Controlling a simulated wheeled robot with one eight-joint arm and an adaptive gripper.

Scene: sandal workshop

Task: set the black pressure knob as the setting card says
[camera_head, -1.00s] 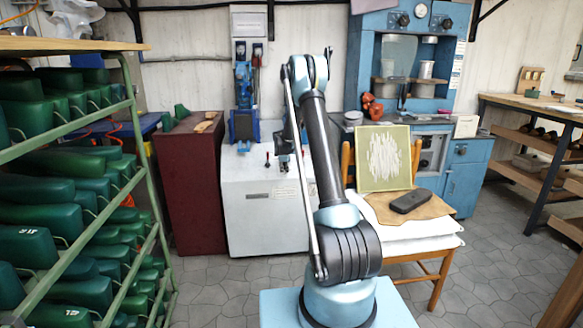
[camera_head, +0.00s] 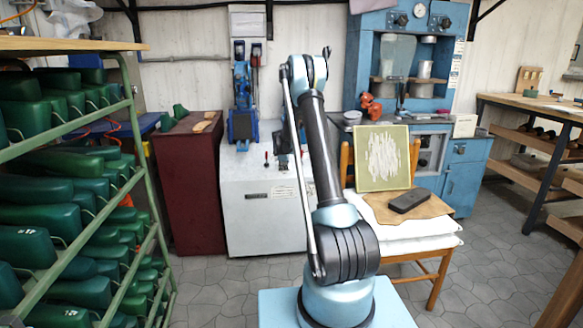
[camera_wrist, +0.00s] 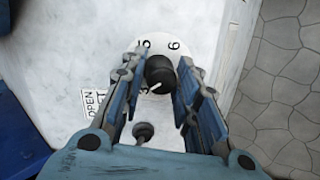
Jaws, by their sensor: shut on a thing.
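The black pressure knob (camera_wrist: 160,73) sits on the white top panel of a machine, with a white pointer mark toward the lower left. Printed digits 5 and 6 show above it; another mark at its left is partly hidden by a finger. My gripper (camera_wrist: 158,85) has its two blue fingers on either side of the knob and is shut on it. In the head view my gripper (camera_head: 284,160) is small, over the white machine's top (camera_head: 262,165). The knob cannot be made out there. I cannot tell which paper is the setting card.
A small lever (camera_wrist: 143,130) stands just below the knob. A green rack (camera_head: 135,160) is at left.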

